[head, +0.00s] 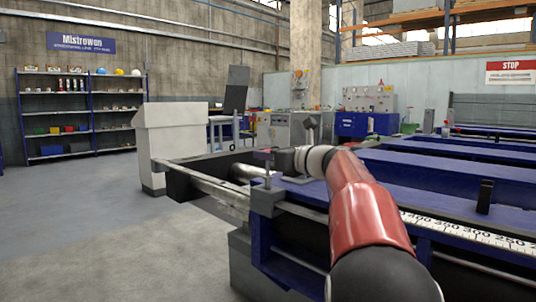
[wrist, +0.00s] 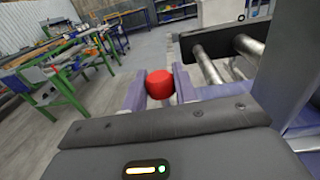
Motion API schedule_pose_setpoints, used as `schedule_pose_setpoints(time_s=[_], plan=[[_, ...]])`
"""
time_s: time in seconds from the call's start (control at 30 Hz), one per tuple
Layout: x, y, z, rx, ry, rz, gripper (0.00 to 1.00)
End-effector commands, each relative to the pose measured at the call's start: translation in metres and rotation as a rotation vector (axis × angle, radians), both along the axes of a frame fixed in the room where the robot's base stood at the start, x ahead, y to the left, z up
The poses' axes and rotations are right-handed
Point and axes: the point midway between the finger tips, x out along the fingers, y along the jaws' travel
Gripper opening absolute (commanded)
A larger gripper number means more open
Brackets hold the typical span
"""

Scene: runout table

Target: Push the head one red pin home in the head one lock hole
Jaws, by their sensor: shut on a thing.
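My gripper (wrist: 160,86) is shut on the red pin (wrist: 159,85) in the wrist view. The pin's rounded red end shows between the two purple-grey fingers; the rest of it is hidden.
The blue runout table (head: 320,190) with its white scale (head: 470,233) runs to the right. Steel rails (head: 205,183) reach left toward a white cabinet (head: 168,135). Green-legged benches (wrist: 68,82) stand at left in the wrist view. The floor at left is clear.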

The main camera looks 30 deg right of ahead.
Motion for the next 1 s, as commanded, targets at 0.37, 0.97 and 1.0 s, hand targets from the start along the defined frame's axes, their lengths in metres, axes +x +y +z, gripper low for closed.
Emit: schedule_pose_setpoints(time_s=[0.37, 0.97, 1.0], plan=[[0.000, 0.000, -0.010, -0.001, -0.001, 0.000, 0.03], [0.000, 0.000, -0.025, 0.000, -0.001, 0.000, 0.03], [0.000, 0.000, -0.026, 0.000, -0.001, 0.000, 0.03]])
